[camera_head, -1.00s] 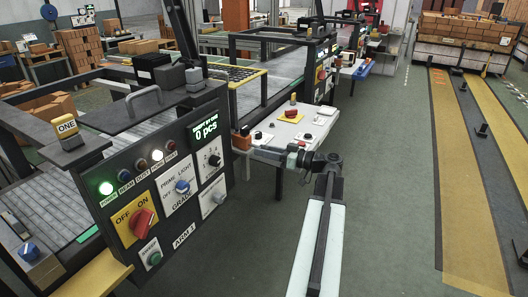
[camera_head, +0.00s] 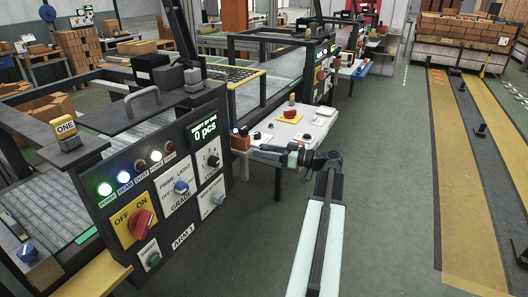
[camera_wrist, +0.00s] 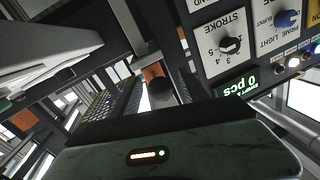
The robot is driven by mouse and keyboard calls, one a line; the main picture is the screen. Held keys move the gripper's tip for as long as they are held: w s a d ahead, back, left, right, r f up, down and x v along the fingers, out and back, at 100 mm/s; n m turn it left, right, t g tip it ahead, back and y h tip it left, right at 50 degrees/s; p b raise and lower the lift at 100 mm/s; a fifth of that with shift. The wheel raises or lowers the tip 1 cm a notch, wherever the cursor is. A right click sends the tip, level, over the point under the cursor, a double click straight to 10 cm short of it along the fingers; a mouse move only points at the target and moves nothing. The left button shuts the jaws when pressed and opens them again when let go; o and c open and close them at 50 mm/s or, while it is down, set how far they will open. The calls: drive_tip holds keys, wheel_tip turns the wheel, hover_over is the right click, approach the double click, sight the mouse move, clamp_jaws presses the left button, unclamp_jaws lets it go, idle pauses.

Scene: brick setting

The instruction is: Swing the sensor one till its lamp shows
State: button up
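Several lamps stand in a row on the ARM 1 panel (camera_head: 155,190). The power lamp (camera_head: 104,189) glows green and the beam lamp (camera_head: 123,176) glows blue-white. A yellow-and-dark block marked ONE (camera_head: 66,131) stands on the frame at the left. A small dark device (camera_head: 241,131) with a blue-white light sits above an orange block beyond the panel's right edge. My gripper (camera_head: 254,149) reaches left to this spot. In the wrist view a dark rounded part (camera_wrist: 162,93) shows in front of the orange block (camera_wrist: 154,71). Whether my fingers touch or hold it is unclear.
The panel carries a red switch (camera_head: 141,223), other knobs and a display (camera_head: 204,133) reading 0 pcs. A white control table (camera_head: 290,128) stands behind my arm. The green floor (camera_head: 385,210) to the right is open.

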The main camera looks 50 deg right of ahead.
drive_tip(key=shift+s+d, duration=0.1)
drive_tip(key=v, duration=0.7)
drive_tip(key=shift+s, duration=0.3)
